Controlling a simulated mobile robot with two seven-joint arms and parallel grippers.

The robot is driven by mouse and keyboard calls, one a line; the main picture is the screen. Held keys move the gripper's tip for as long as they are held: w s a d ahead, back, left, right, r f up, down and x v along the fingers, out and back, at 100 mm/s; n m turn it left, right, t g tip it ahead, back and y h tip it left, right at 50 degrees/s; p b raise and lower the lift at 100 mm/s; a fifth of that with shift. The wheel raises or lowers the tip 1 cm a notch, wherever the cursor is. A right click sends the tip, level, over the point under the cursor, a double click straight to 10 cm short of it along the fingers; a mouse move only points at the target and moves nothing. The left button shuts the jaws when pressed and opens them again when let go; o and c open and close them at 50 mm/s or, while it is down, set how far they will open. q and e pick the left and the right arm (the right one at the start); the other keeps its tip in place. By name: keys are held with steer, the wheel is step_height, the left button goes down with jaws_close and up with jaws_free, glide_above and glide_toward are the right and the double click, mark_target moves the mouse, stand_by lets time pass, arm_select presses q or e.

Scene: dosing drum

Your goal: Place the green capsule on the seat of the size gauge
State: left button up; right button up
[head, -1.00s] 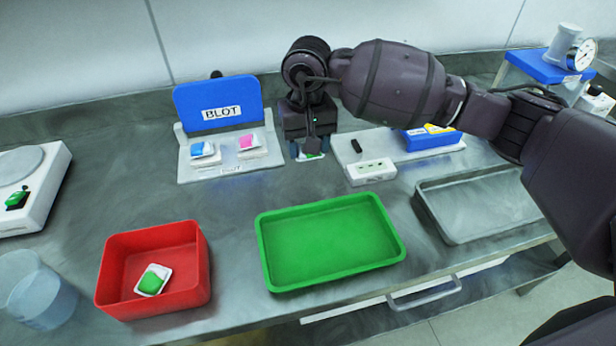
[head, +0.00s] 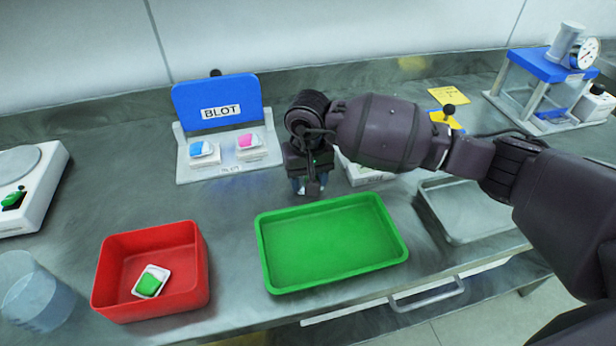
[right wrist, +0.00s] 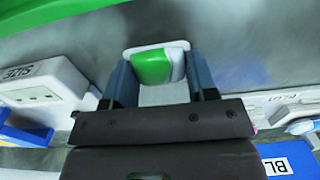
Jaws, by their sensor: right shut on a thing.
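The green capsule (right wrist: 150,66), green on one part and white on the other, sits between the two fingers of my right gripper (right wrist: 160,82) in the right wrist view. In the head view this gripper (head: 310,187) is just behind the green tray, and the capsule there is mostly hidden by it. The size gauge is a white block (head: 365,178) right of the gripper, partly covered by my arm. Its label and small holes show in the right wrist view (right wrist: 42,80). Its seat cannot be made out clearly. My left gripper is out of view.
An empty green tray (head: 332,285) lies in front. A red bin (head: 185,297) holds a white dish with a green piece. The blue BLOT stand (head: 218,104) carries blue and pink pieces. A grey metal tray (head: 475,235) and a dial press (head: 548,66) are at right.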

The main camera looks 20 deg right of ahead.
steer(key=shift+f, duration=0.1)
steer(key=o, duration=0.9)
